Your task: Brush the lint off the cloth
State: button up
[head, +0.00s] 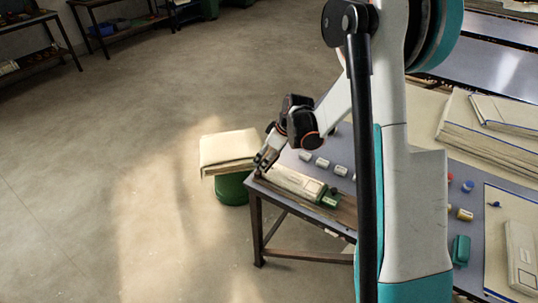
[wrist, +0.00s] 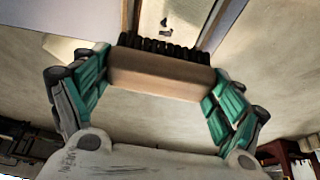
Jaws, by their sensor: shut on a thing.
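My gripper (wrist: 160,85) is shut on a brush (wrist: 160,75) with a pale wooden block and dark bristles. The green finger pads press on the two ends of the block, and the bristles point toward the top of the wrist view. In the head view my gripper (head: 263,162) hangs at the left corner of the table; the brush is too small to make out there. A cream folded cloth-like piece (head: 228,148) lies left of my gripper on a green round base. I cannot tell which piece holds the lint.
The grey table (head: 285,165) carries several small spools (head: 322,162) and a long pale box with a green end (head: 298,183). Large cream folded pieces (head: 490,130) lie at the right, behind my arm. The floor (head: 110,160) at the left is open.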

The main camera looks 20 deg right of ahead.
jog(key=shift+f+b, duration=0.6)
jog(key=shift+f, duration=0.4)
jog(key=shift+s+d, duration=0.6)
jog(key=shift+s, duration=0.2)
jog(key=shift+s+d, duration=0.6)
jog(key=shift+s, duration=0.2)
